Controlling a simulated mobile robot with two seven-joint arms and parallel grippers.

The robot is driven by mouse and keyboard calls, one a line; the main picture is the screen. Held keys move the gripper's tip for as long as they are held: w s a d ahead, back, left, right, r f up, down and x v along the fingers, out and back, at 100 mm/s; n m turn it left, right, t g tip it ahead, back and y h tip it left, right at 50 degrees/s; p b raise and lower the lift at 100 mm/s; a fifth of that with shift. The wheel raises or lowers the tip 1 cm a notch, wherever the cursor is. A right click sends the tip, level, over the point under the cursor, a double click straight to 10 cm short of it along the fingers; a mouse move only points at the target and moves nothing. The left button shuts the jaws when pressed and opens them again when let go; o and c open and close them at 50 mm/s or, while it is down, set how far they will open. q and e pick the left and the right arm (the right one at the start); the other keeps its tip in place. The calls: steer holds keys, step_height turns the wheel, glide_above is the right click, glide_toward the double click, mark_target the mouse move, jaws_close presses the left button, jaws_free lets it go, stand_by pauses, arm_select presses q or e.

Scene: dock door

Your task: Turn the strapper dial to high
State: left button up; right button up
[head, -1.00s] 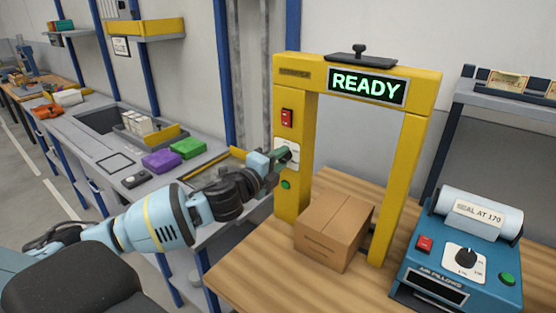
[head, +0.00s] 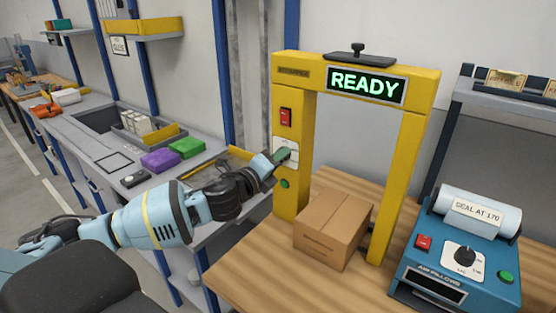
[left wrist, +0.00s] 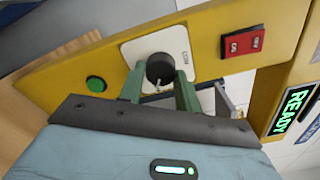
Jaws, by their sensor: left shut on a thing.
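The yellow strapper (head: 290,200) stands on the wooden bench as an arch, with a lit READY sign (head: 366,86). Its black dial (left wrist: 160,69) sits on a white plate (left wrist: 139,50), which also shows on the left post in the head view (head: 291,147). My left gripper (left wrist: 160,85) has its green fingers on either side of the dial, shut on it. In the head view my left gripper (head: 281,155) hides the dial. A small pale mark shows on the dial's rim; the lettering beside it is too small to read surely. My right gripper is not in view.
A red switch (head: 286,118) sits above the dial plate and a green button (head: 285,184) below it. A cardboard box (head: 333,228) stands within the arch. A blue air-pillow machine (head: 458,258) with its own dial stands at right.

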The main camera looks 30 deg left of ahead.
arm_select(q)
steer(key=o, duration=0.9)
steer(key=shift+o, duration=0.2)
steer(key=s, duration=0.7)
steer(key=shift+s+a, duration=0.3)
steer(key=shift+s, duration=0.1)
